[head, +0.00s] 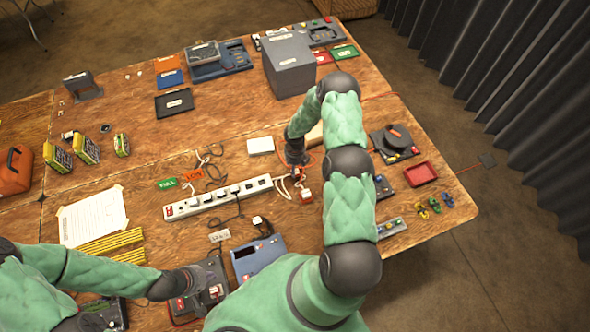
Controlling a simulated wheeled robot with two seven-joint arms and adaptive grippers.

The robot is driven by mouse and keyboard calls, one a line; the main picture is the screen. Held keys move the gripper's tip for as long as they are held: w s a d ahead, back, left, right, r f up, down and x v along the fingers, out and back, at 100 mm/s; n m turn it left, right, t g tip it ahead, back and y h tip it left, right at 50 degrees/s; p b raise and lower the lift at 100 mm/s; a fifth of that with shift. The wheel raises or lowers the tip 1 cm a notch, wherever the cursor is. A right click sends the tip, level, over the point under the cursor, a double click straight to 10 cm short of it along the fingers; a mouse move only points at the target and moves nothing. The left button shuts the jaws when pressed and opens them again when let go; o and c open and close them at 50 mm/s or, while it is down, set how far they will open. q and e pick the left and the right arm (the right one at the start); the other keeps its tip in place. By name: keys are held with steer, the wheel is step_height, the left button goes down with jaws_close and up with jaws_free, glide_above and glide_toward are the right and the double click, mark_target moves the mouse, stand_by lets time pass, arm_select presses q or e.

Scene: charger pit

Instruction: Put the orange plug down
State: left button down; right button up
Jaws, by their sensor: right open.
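My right gripper (298,174) is open and points down just past the right end of the white power strip (232,190). Its fingertips are small and dark here, and I see nothing clearly held. A small red-and-white piece (305,195) lies on the table just below it; I cannot tell whether this is the orange plug. A thin orange cable (313,155) runs behind the gripper. Several plugs sit along the strip. My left gripper (205,278) is low over a dark device (212,297) with red parts at the front; its fingers are too unclear to read.
A grey box (289,66) stands at the back. A blue device (258,257) lies in front of the strip. Loose cables lie around the strip.

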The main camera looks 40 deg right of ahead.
step_height(320, 180, up, 9)
steer(key=s+a+f+m+y, duration=0.15)
steer(key=s+a+m, duration=0.25)
steer(key=a+m, duration=0.55)
steer(key=s+a+m+y, duration=0.25)
steer(key=a+m, duration=0.45)
steer(key=a, duration=0.5)
steer(key=s+a+r+m, duration=0.1)
steer(key=s+a+m, duration=0.3)
steer(key=m, duration=0.5)
steer(key=s+a+r+m, duration=0.1)
steer(key=s+a+m, duration=0.3)
steer(key=s+m, duration=0.4)
steer(key=shift+s+a+m+t, duration=0.2)
steer(key=shift+a+m+t, duration=0.1)
steer(key=shift+m, duration=0.35)
